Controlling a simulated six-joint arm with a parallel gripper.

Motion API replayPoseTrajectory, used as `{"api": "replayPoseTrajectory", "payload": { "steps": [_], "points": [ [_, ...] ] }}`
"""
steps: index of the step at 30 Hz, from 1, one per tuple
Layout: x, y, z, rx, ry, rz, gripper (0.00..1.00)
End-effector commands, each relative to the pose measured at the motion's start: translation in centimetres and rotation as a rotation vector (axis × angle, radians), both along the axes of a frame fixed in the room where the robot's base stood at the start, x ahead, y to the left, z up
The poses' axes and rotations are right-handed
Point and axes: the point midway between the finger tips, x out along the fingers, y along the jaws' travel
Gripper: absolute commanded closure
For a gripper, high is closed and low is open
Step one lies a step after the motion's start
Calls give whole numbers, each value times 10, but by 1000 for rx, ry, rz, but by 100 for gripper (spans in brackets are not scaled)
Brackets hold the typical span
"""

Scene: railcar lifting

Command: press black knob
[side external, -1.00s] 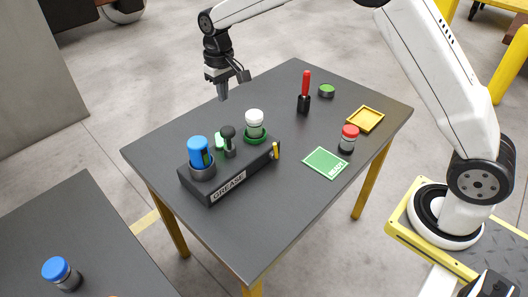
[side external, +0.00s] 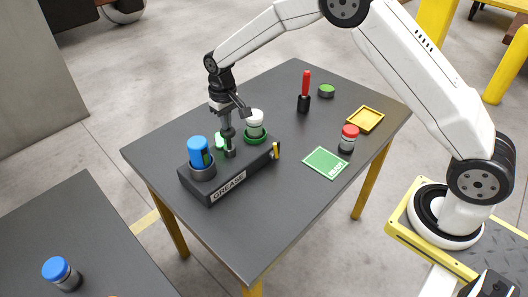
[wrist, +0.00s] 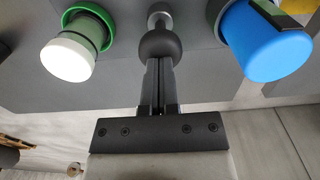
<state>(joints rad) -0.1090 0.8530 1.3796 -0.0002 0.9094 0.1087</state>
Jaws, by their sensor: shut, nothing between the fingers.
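The black knob is a round ball on a short stem in the middle of the dark GREASE box (side external: 204,190). In the wrist view the knob (wrist: 159,43) sits right at the tips of my gripper (wrist: 159,62). In the side view my gripper (side external: 228,128) points down over the knob, hiding most of it. Its fingers are shut with nothing between them. The fingertips appear to be at or touching the knob; the exact contact is hard to tell.
On the box, a blue-capped canister (side external: 199,152) stands left of the knob and a white-capped green one (side external: 255,125) right. A red-handled tool (side external: 305,90), red-capped jar (side external: 348,138), yellow tray (side external: 365,119) and green READY card (side external: 325,163) lie farther right.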

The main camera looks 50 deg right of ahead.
Motion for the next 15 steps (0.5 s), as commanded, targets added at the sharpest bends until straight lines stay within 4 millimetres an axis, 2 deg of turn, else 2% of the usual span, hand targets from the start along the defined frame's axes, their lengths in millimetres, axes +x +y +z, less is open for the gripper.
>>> {"api": "replayPoseTrajectory", "payload": {
  "steps": [7,15],
  "points": [
    [0,0,-5,0,1,0,100],
    [-1,0,-35,0,2,0,100]
  ]
}}
